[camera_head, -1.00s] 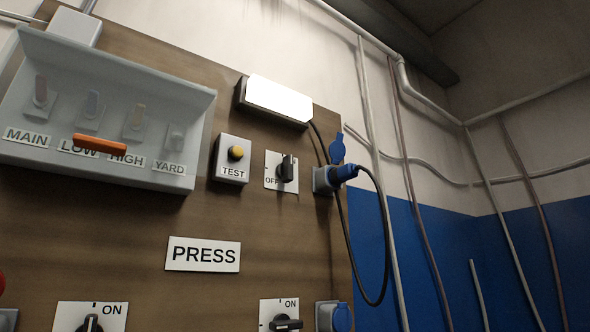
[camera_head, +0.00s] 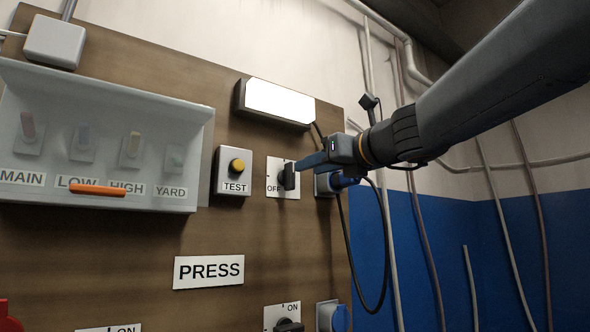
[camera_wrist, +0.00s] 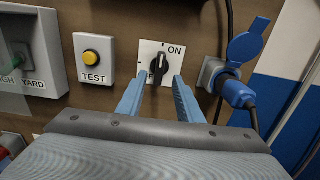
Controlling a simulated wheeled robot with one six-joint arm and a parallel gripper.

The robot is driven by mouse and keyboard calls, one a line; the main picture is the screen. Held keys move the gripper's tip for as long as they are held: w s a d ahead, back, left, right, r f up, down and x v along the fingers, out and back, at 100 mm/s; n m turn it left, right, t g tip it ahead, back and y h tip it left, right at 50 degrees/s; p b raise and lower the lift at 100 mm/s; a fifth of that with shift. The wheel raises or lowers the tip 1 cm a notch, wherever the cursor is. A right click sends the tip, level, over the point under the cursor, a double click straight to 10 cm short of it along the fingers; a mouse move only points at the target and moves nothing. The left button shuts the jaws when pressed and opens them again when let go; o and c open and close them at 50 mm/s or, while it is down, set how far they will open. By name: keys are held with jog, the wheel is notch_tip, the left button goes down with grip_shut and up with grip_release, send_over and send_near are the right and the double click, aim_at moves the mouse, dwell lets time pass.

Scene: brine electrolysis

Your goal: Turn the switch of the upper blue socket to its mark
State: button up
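The upper switch is a black knob (camera_head: 289,177) on a white plate (camera_head: 272,176), left of the upper blue socket (camera_head: 323,184). In the wrist view the knob (camera_wrist: 157,66) stands close to vertical, with ON at its upper right and OFF partly hidden below it. A blue plug (camera_wrist: 237,93) with a black cable sits in the socket, whose blue lid (camera_wrist: 245,47) is raised. My gripper (camera_wrist: 159,80) is open and empty. Its blue fingers point at the plate, one on either side of the knob's lower part; I cannot tell whether they touch it.
Left of the switch are a yellow TEST button (camera_head: 237,166) and a grey breaker box (camera_head: 110,95) with an orange bar. A lit white lamp (camera_head: 279,101) is above. A second switch (camera_head: 288,326) and blue socket (camera_head: 331,316) are below. The cable hangs at the right.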

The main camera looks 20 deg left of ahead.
aim_at(293, 173)
jog(key=p+x, duration=0.2)
jog(key=x, duration=0.5)
jog(key=shift+w+a, duration=0.25)
grip_shut()
